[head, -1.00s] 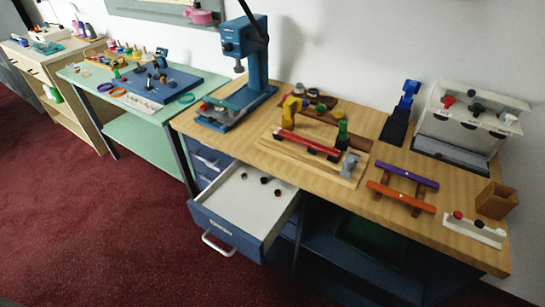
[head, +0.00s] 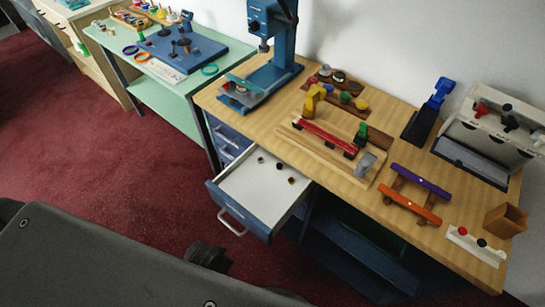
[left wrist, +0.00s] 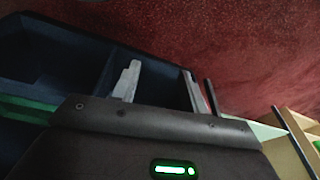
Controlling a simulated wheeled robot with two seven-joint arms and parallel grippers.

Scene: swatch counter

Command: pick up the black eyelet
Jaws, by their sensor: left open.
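The blue drawer (head: 262,196) under the wooden counter is pulled open, and three small round pieces lie on its pale floor. The middle one looks black and is likely the black eyelet (head: 279,166). Another small dark piece (head: 261,159) lies to its left, and a brownish ring-like piece (head: 291,180) lies nearer the front right. My left arm fills the lower left of the head view, with its gripper not clearly visible there. In the left wrist view my left gripper (left wrist: 160,85) is open with nothing between its fingers. My right gripper is out of view.
The wooden counter (head: 400,160) holds a blue press (head: 272,50), a clamp board with a red bar (head: 325,137), purple and orange bars, and a white rack. A green table (head: 150,75) stands left.

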